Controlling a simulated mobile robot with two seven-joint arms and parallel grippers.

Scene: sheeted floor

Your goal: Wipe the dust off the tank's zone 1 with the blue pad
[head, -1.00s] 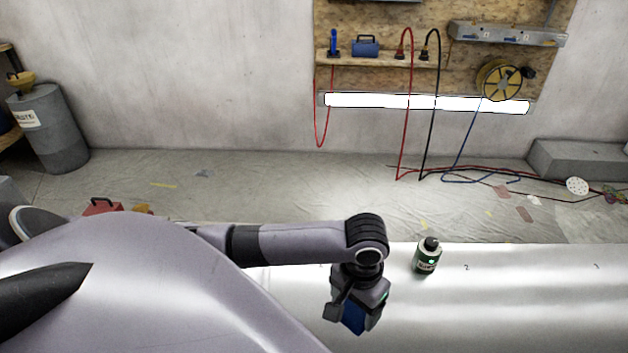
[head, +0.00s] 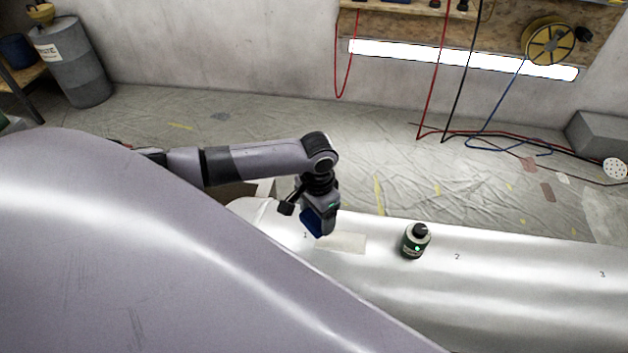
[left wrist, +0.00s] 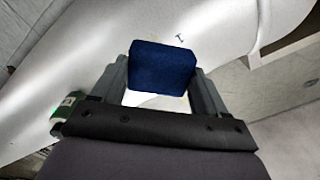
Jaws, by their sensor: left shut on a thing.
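The tank (head: 500,275) is a long, glossy, silver-white body across the lower right of the head view, marked 1, 2 and 3. A pale beige dust patch (head: 342,243) lies just right of the mark 1. My left gripper (head: 321,214) is shut on the blue pad (head: 312,223), over the tank's zone 1 end, left of the patch. In the left wrist view the blue pad (left wrist: 162,68) sits between the two fingers, with the 1 mark beyond it. I cannot tell whether the pad touches the tank. My right gripper is not in view.
A dark green bottle (head: 415,241) with a black cap stands on the tank between marks 1 and 2, right of the patch. Hoses (head: 500,145) lie on the sheeted floor behind. A grey drum (head: 71,62) stands at the back left.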

